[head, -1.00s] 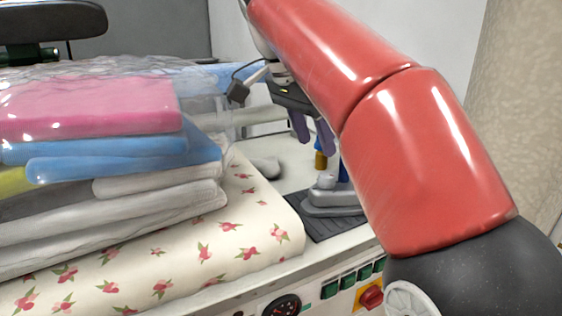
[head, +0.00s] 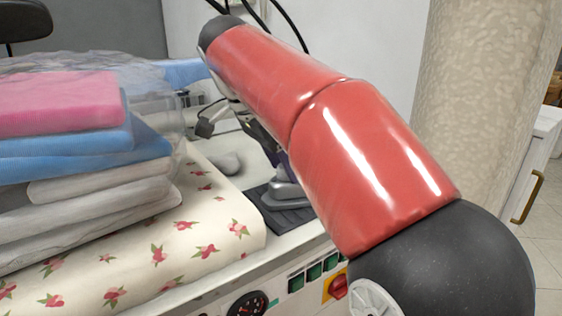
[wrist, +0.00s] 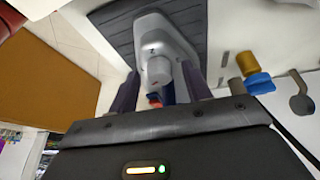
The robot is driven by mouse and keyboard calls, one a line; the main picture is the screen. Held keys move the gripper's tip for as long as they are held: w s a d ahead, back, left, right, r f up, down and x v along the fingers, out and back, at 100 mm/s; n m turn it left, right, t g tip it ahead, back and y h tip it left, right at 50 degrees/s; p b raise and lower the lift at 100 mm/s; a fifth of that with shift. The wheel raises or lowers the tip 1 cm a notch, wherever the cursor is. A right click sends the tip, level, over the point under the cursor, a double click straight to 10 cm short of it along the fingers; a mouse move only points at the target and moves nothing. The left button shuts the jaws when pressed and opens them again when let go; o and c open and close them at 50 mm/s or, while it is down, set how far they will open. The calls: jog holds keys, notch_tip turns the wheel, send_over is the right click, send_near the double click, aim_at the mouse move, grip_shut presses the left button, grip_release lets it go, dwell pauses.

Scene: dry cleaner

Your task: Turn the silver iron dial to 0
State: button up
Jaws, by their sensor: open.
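The silver iron (head: 288,193) rests on a dark ribbed mat (head: 270,208) on the worktop, partly hidden behind my red arm. The wrist view shows the iron (wrist: 150,32) from above, with its round silver dial (wrist: 158,70) facing the camera. My gripper (wrist: 160,88) is open, with one purple finger on each side of the dial; I cannot tell whether either finger touches it. A mark shows near the dial, but the setting is too small to read. In the head view the gripper is mostly hidden by the arm.
Folded, plastic-wrapped laundry (head: 75,150) is stacked left on a flowered ironing surface (head: 190,225). A brass-and-blue fitting (wrist: 252,72) stands beside the iron. A control panel with green switches and a red knob (head: 338,287) is on the front. A textured column (head: 470,100) stands right.

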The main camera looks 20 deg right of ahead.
jog(key=c, duration=1)
jog(key=shift+n, duration=0.3)
jog(key=n, duration=0.2)
jog(key=n+t, duration=0.1)
jog(key=n, duration=0.1)
jog(key=n+t+y, duration=0.1)
jog(key=n, duration=0.1)
jog(key=shift+s+d, duration=0.1)
jog(key=shift+s, duration=0.15)
jog(key=n+t+y, duration=0.1)
jog(key=n, duration=0.4)
jog(key=shift+d+n+t+y, duration=0.1)
jog(key=shift+n+t+y, duration=0.2)
jog(key=shift+t+y, duration=0.1)
jog(key=shift+s+n, duration=0.1)
jog(key=shift+n, duration=0.2)
